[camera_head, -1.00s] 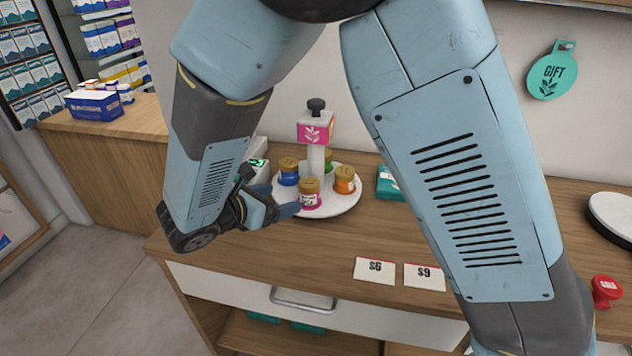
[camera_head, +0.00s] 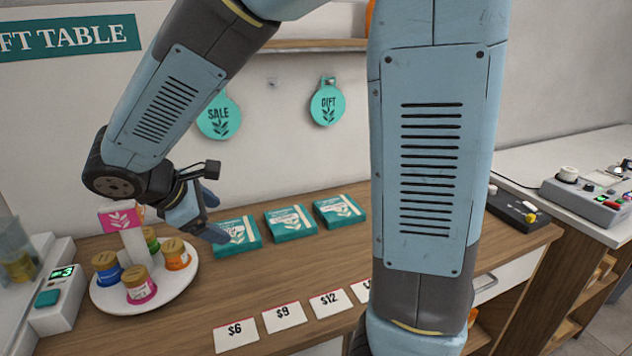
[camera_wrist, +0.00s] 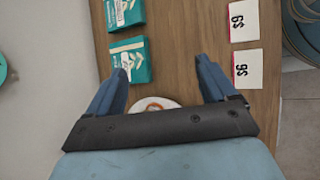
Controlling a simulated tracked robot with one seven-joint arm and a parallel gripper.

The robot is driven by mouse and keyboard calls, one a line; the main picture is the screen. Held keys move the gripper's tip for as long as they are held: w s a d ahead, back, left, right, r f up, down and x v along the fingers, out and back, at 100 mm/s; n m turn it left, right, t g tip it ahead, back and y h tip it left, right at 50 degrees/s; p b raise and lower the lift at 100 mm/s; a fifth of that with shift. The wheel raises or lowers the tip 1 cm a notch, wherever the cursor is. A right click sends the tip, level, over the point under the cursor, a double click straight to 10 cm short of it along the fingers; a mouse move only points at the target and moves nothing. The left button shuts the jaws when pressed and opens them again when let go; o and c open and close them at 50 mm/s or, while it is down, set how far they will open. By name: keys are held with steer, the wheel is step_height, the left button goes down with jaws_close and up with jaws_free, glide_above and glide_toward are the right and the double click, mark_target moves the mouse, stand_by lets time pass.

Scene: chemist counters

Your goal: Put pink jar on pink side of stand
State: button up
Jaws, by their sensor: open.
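The pink jar (camera_head: 140,288), with a gold lid, stands upright on the front part of the round white stand (camera_head: 108,300). The stand's central post carries a pink panel (camera_head: 121,219) with a leaf mark, facing the same side as the jar. My gripper (camera_head: 213,213) is open and empty, above the counter to the right of the stand and apart from the jar. In the wrist view its two blue fingers (camera_wrist: 162,68) are spread with nothing held. Only a sliver of the stand (camera_wrist: 170,102) shows there; the pink jar is hidden.
A blue jar (camera_head: 107,268), an orange jar (camera_head: 176,254) and a partly hidden green jar (camera_head: 151,240) share the stand. A scale (camera_head: 55,300) is left of it. Teal boxes (camera_head: 290,223) line the back; price cards (camera_head: 236,335) lie in front, with bare counter between.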

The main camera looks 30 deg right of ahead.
steer(key=s+d+r+m+t+y, duration=0.1)
steer(key=s+d+r+m+y, duration=0.2)
steer(key=s+d+m, duration=0.3)
steer(key=s+d+r+m+t+y, duration=0.1)
steer(key=s+d+r+m+y, duration=0.2)
steer(key=s+d+r+m, duration=0.3)
steer(key=d+m, duration=0.4)
steer(key=shift+s+d+r+m+y, duration=0.2)
steer(key=shift+s+d+m+y, duration=0.1)
steer(key=shift+y, duration=0.1)
stand_by(0.5)
